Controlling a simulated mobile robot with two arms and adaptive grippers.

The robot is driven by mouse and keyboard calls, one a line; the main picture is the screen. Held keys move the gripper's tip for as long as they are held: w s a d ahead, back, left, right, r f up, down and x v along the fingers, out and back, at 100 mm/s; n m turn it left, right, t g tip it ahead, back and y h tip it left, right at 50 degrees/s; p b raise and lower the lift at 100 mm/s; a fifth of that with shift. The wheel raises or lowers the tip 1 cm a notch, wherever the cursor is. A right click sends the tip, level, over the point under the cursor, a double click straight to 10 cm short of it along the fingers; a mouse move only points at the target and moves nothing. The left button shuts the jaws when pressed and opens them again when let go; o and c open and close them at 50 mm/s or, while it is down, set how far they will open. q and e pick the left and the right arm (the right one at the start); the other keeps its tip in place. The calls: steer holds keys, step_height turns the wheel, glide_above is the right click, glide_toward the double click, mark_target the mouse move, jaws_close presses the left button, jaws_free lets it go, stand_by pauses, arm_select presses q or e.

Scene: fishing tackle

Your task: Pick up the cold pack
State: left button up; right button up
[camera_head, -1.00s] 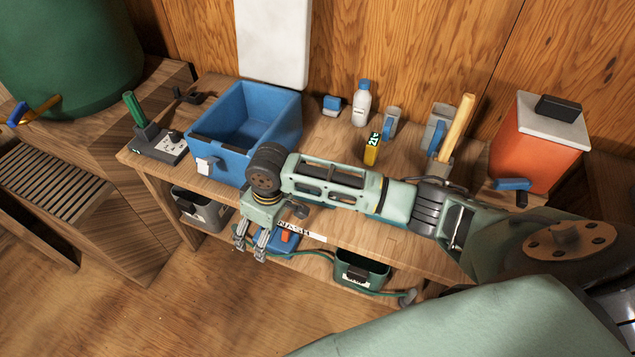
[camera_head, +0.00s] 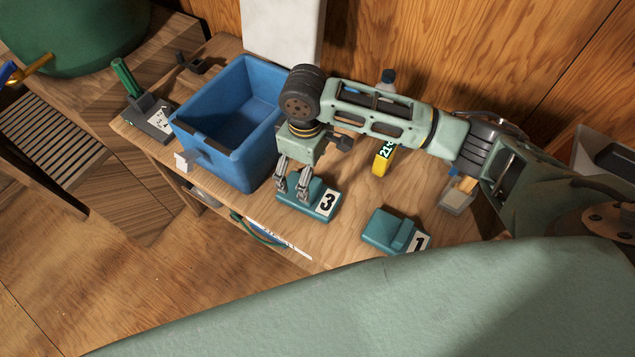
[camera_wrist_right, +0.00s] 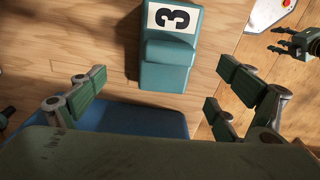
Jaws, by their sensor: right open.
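A teal block with a white label "3" (camera_head: 312,203), apparently a cold pack, lies near the table's front edge, right of the blue bin. A similar teal block labelled "1" (camera_head: 393,232) lies to its right. My right gripper (camera_head: 292,188) is open, its fingers pointing down over the left part of block 3; contact is not clear. In the right wrist view block 3 (camera_wrist_right: 168,65) lies beyond my open, empty right fingers (camera_wrist_right: 160,100), roughly centred between them. What looks like my left gripper (camera_wrist_right: 280,42) shows small at that view's right edge; its state is unclear.
The open blue bin (camera_head: 228,120) stands close left of my right gripper. A yellow item labelled "21" (camera_head: 384,160) stands behind the blocks. A green-handled tool (camera_head: 140,100) is at the left end of the table (camera_head: 345,215). My arm hides part of the back.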

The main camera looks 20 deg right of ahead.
mark_target(310, 186)
steer(key=shift+s+a+f, duration=0.2)
steer(key=shift+f, duration=0.2)
steer(key=shift+s+a+f, duration=0.2)
steer(key=shift+f, duration=0.2)
steer(key=shift+s+d+f+p, duration=0.15)
steer(key=shift+f+p, duration=0.15)
steer(key=shift+f, duration=0.3)
steer(key=shift+s+d+f+p, duration=0.15)
steer(key=shift+f+p, duration=0.1)
steer(key=shift+f, duration=0.35)
step_height(310, 186, down, 2)
steer(key=shift+f, duration=0.4)
steer(key=shift+c, duration=1.3)
steer(key=c, duration=0.8)
arm_select(q)
steer(key=shift+s+a+r, duration=0.3)
steer(key=shift+s+a, duration=0.25)
steer(key=shift+a, duration=0.05)
steer(key=shift+s+a+r, duration=0.25)
steer(key=shift+s+a, duration=0.3)
steer(key=shift+a, duration=0.05)
arm_select(e)
steer(key=c, duration=0.5)
steer(key=shift+w+r, duration=0.1)
